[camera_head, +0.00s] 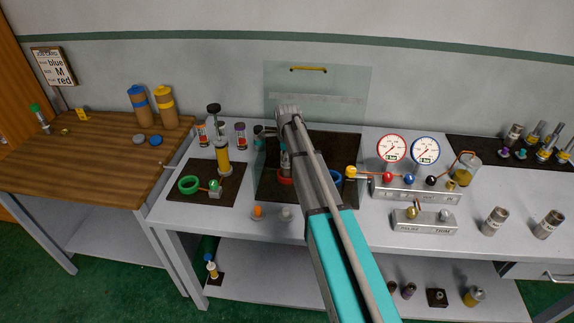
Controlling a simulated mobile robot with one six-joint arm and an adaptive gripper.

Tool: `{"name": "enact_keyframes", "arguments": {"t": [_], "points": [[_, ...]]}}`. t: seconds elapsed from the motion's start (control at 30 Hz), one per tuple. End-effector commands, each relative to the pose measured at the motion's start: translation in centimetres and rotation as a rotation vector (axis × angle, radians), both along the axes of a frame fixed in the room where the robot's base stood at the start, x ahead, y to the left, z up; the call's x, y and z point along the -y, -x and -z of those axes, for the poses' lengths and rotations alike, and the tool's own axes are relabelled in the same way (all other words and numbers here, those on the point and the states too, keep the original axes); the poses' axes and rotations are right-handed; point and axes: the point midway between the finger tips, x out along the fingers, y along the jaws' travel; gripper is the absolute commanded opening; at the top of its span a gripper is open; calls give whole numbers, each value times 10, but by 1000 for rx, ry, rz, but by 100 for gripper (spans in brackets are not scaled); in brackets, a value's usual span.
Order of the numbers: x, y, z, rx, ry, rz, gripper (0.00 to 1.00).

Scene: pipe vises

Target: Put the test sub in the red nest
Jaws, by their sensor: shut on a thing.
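My gripper (286,140) is over the dark mat in the middle of the bench, pointing down and shut on a grey metal cylinder, which I take to be the test sub (286,161). The red nest (285,180) is a red ring on the mat, directly below the cylinder. The cylinder's lower end is at or just above the ring; I cannot tell whether it touches or sits inside. My arm hides the right side of the cylinder and part of the mat. The blue nest (336,177) shows partly to the right of my arm.
A clear panel (330,85) stands behind the mat. A green ring (189,185) and a yellow pump (222,155) are on the left mat. A gauge manifold (415,180) stands to the right. Orange and white knobs (258,211) are at the front.

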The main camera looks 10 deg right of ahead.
Motion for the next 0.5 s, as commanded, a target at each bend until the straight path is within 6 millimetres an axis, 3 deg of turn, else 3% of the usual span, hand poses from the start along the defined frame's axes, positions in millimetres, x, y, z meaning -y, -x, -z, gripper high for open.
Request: {"name": "enact_keyframes", "arguments": {"t": [0.13, 0.5], "points": [[0, 0, 12, 0, 0, 0, 6], [0, 0, 14, 0, 0, 0, 6]]}}
